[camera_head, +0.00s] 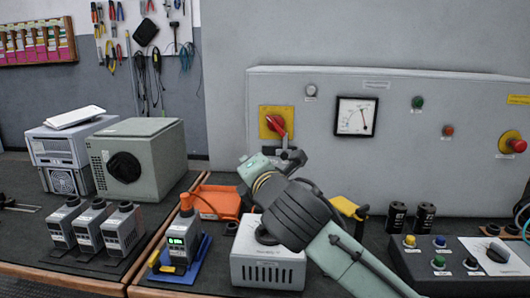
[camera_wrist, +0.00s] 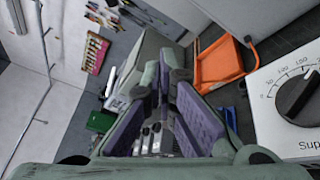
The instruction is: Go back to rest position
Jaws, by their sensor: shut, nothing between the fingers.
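My gripper (camera_head: 287,157) is in front of the grey cabinet (camera_head: 385,175), close to the red rotary switch on its yellow plate (camera_head: 275,124). I cannot tell whether it touches the switch. The arm reaches up from the lower right, above the white supply box (camera_head: 268,266). The white box's dial face also shows at the right of the wrist view (camera_wrist: 280,130).
An orange tray (camera_head: 217,202) sits behind a green-lit meter on a blue stand (camera_head: 182,264). Several grey modules (camera_head: 90,229) and a grey box (camera_head: 140,160) stand at left. Black cylinders (camera_head: 410,217) and a button panel (camera_head: 455,255) are at right. Tools hang on the back wall.

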